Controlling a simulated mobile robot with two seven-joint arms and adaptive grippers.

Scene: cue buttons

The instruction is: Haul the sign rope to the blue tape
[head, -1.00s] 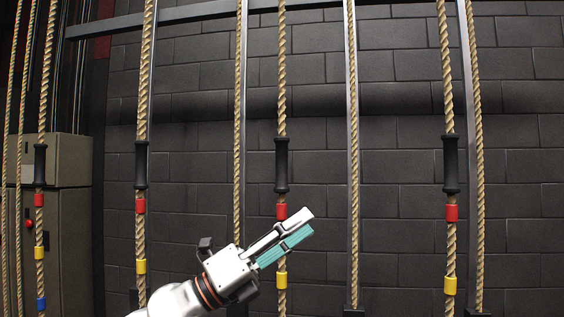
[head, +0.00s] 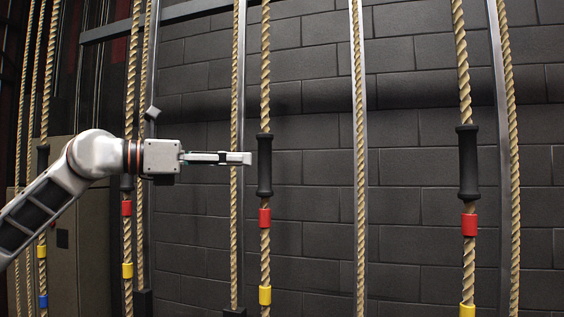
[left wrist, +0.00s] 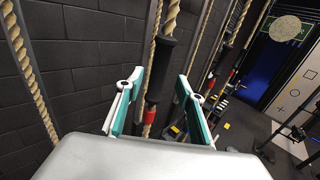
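Several tan ropes hang in front of a dark block wall. The middle rope (head: 265,100) carries a black sleeve (head: 264,165), then red tape (head: 264,217) and yellow tape (head: 265,295) below it. My left gripper (head: 248,158) is level with that sleeve, its tips just left of it in the head view. In the left wrist view the gripper (left wrist: 158,88) is open, with a black sleeve (left wrist: 161,68) showing between its fingers, not gripped. Blue tape (head: 43,300) shows only on a far-left rope. No label marks the sign rope. My right gripper is out of view.
A right rope carries another black sleeve (head: 468,162) and red tape (head: 469,225). Metal posts (head: 359,150) stand between ropes. A grey cabinet (head: 85,240) stands at the left. A blue door (left wrist: 262,65) shows in the left wrist view.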

